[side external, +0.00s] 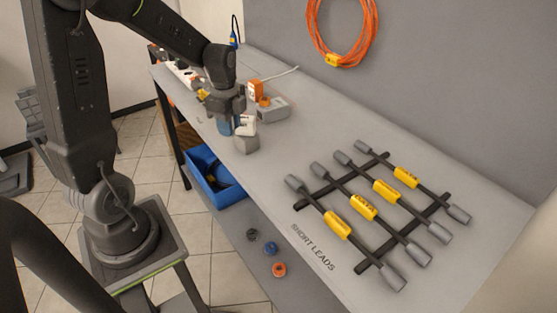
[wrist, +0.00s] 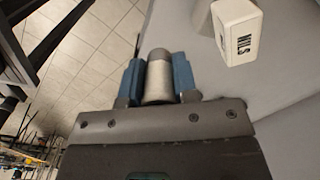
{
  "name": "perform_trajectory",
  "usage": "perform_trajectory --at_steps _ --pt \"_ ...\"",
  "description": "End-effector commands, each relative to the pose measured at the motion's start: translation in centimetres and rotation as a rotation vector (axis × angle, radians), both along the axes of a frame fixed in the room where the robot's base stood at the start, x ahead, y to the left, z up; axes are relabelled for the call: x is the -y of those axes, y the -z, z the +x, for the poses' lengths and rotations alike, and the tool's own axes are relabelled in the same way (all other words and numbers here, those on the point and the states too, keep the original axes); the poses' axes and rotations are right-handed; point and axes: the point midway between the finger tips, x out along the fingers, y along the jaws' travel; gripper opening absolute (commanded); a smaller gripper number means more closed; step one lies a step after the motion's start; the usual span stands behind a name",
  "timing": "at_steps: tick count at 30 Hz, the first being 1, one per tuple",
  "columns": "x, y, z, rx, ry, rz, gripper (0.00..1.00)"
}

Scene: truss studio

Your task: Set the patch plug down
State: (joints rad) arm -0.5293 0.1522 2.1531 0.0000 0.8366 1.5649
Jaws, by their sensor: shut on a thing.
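The patch plug (wrist: 158,82) is a pale grey cylinder with a darker, rounded end. In the wrist view it sits between the two blue fingers of my gripper (wrist: 157,68), which is shut on it. In the side view my gripper (side external: 225,125) is low over the near edge of the grey bench, at its far part. I cannot tell whether the plug touches the bench.
A white labelled box (wrist: 238,32) is close to the right of my gripper. Several grey-ended leads with yellow tags (side external: 338,225) lie on a black rack (side external: 296,205). A blue bin (side external: 229,194) is below.

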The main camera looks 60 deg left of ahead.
Motion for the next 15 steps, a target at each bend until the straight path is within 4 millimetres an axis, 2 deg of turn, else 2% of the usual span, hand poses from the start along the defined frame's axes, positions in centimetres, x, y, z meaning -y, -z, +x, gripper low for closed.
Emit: perform_trajectory --at_steps 6,15 --pt "3.3 1.3 4.1 -0.002 -0.307 0.000 0.04" --pt "8.7 3.2 8.6 -0.001 -0.740 0.000 0.04"
